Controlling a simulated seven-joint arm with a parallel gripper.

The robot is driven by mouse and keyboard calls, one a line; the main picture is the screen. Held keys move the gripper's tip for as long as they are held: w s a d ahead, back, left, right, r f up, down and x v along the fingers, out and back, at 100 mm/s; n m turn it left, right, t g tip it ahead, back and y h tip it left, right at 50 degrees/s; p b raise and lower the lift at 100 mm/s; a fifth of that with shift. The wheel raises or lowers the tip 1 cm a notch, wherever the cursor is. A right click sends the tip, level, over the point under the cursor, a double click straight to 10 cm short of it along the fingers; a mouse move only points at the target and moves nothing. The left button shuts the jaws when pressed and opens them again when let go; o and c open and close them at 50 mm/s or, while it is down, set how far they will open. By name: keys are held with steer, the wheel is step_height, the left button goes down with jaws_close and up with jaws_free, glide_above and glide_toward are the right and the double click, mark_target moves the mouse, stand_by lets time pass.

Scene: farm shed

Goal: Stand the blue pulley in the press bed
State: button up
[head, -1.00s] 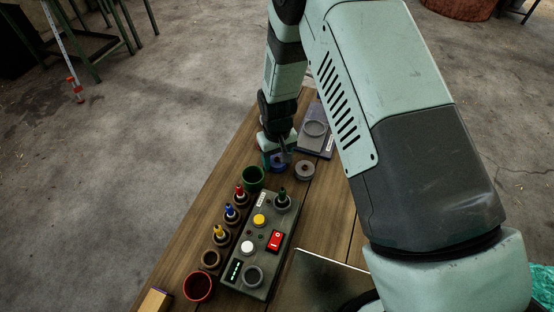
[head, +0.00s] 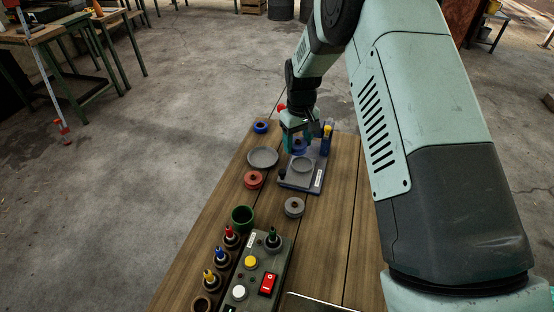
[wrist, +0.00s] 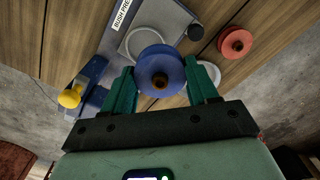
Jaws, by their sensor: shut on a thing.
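The press bed is a pale raised ring (head: 302,165) on that plate; in the wrist view the ring (wrist: 127,43) is partly covered by the pulley. The pulley looks above the plate, offset toward its far side; the exact height is unclear.
The press has a blue post with a yellow knob (head: 327,131) beside my gripper. A grey dish (head: 263,157), a red pulley (head: 253,180), a grey pulley (head: 294,207) and another blue round piece (head: 260,127) are nearby. A control box (head: 256,262) stands nearer.

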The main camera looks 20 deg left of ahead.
steer(key=shift+w+d+r, duration=0.1)
steer(key=shift+w+d, duration=0.6)
steer(key=shift+w, duration=0.35)
steer(key=shift+w+f, duration=0.1)
steer(key=shift+f, duration=3.95)
